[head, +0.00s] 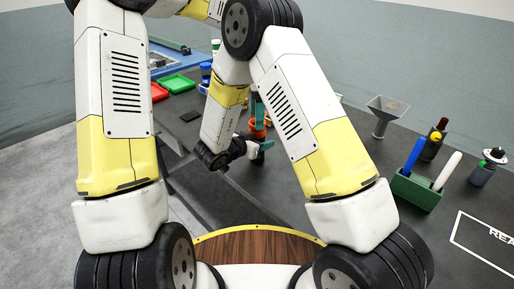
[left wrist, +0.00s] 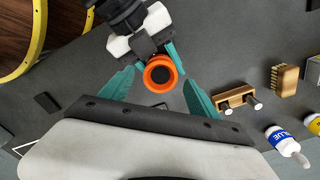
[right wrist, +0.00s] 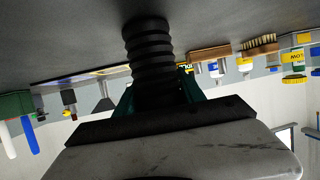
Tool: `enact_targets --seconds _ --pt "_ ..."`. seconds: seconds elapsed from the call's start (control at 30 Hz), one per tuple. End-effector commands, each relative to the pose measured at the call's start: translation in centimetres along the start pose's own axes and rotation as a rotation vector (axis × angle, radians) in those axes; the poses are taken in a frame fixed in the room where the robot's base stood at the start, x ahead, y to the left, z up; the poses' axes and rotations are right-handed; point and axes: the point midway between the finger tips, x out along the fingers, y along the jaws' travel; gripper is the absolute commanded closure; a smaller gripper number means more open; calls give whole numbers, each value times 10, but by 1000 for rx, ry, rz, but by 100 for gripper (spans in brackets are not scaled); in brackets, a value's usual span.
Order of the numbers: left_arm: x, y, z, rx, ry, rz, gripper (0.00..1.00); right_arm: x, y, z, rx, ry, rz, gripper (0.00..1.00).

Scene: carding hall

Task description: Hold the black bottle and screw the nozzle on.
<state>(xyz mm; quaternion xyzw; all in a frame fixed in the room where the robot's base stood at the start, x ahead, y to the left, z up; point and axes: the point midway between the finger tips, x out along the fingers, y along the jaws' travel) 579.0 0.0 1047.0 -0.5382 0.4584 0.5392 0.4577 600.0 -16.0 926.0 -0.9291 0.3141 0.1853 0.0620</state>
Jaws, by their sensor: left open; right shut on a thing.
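The black bottle (right wrist: 149,50), a dark ribbed body, is in my right gripper (right wrist: 156,90), which is shut on it. In the right wrist view, which looks upside down, it runs from the fingers toward the tabletop; its upper end is hidden. My right gripper (head: 264,147) is low over the table in the head view. An orange ring-like part (left wrist: 158,62) with a dark centre, apparently the nozzle, lies between the spread teal fingers of my left gripper (left wrist: 160,80). It also shows in the head view (head: 257,132). My left gripper is open above; I cannot tell whether the nozzle is seated.
A green holder (head: 417,191) with blue and white markers, a dark bottle (head: 432,144) and a funnel-like stand (head: 385,116) are at right. A wooden brush (left wrist: 284,80), a wooden block (left wrist: 236,98) and a blue-labelled bottle (left wrist: 282,139) stand near my left gripper. Red and green trays (head: 176,83) lie behind.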

Motion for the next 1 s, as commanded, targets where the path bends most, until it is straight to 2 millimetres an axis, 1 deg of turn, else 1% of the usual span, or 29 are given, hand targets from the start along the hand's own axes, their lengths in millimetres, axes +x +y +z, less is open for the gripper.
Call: enact_targets --seconds 0.1,0.17,0.2,0.27,0.33,0.47,0.6,0.7,0.83,0.9,1.0 --pt "0 0 0 0 0 0 29 0 0 0 0 -1 -1 100" --pt "0 0 0 -4 0 -1 41 0 0 0 0 -1 -1 100" --pt "0 0 0 -15 -1 -1 43 0 0 0 0 -1 -1 100" --pt "0 0 0 -51 -4 0 43 0 0 0 0 -1 -1 100" --pt "-1 0 -1 -134 -9 1 43 0 0 0 0 -1 -1 100" --pt "-4 2 -2 -406 -22 3 43 0 0 0 0 -1 -1 100" --pt "-12 2 -2 -765 -28 2 43 0 0 0 0 -1 -1 100" --pt "-19 2 -1 -1000 -22 -1 43 0 0 0 0 -1 -1 100" --pt "-28 0 -1 -1234 -10 -2 43 0 0 0 0 -1 -1 100" --pt "-31 0 -1 -1318 -5 -2 43 0 0 0 0 -1 -1 100" --pt "-34 0 -1 -1389 1 -1 43 0 0 0 0 -1 -1 100"
